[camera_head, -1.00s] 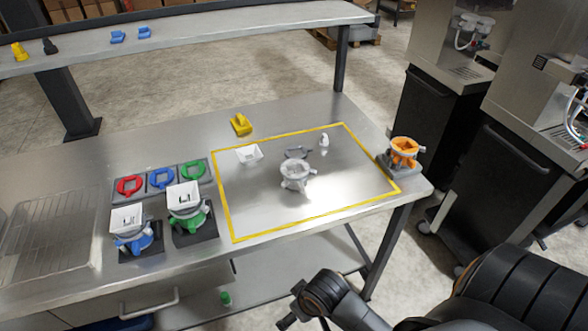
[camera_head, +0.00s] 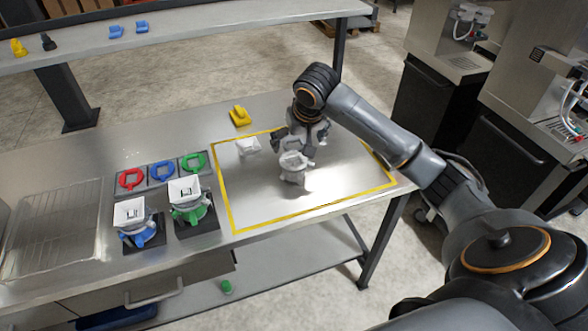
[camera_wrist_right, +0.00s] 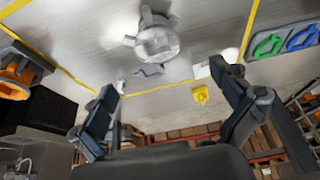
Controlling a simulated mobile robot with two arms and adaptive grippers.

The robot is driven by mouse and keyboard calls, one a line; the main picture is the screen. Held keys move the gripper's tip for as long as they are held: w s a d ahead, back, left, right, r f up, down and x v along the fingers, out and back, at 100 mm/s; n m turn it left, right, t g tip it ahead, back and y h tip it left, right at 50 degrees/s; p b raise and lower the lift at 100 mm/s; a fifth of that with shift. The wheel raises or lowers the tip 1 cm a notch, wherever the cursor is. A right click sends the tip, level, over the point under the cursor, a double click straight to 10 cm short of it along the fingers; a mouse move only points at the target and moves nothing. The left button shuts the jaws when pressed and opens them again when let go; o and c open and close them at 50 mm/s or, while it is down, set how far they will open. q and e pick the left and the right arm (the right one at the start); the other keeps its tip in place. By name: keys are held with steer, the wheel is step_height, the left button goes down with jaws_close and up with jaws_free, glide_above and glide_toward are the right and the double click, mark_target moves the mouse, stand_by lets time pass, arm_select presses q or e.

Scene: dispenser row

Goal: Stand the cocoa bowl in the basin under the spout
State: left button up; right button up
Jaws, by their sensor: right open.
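I cannot make out a cocoa bowl or a basin for certain in either view. My right gripper (camera_head: 302,138) is open and empty, low over the yellow-outlined area of the steel table, just behind a light grey ringed part (camera_head: 292,168). In the right wrist view my open fingers (camera_wrist_right: 165,92) have the grey part (camera_wrist_right: 155,42) ahead of them, with a small dark grey piece (camera_wrist_right: 150,70) nearer. Machines with white hoses (camera_head: 466,22) stand at the right; which of their parts is the spout is not clear. My left gripper is out of view.
A white square hopper (camera_head: 247,146) and a yellow piece (camera_head: 239,116) lie left of my gripper. Blue (camera_head: 137,234) and green (camera_head: 190,210) stands with white hoppers are further left, before red, blue and green rings. The outlined area's front is clear. An orange part (camera_wrist_right: 14,78) is at the wrist view's left.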

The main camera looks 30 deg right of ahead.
steer(key=p, duration=0.1)
glide_above(294, 164)
steer(key=s+a, duration=0.1)
steer(key=s, duration=0.1)
steer(key=f, duration=0.7)
steer(key=shift+w+f, duration=0.25)
steer(key=shift+f, duration=0.1)
steer(key=x, duration=0.1)
steer(key=p+x, duration=0.1)
steer(key=x, duration=0.1)
steer(key=p+x, duration=0.1)
steer(key=shift+d+f, duration=0.35)
steer(key=shift+f, duration=0.05)
steer(key=shift+w+f, duration=0.1)
steer(key=shift+f, duration=0.15)
steer(key=shift+c, duration=0.4)
steer(key=c, duration=1.2)
steer(key=shift+r, duration=0.1)
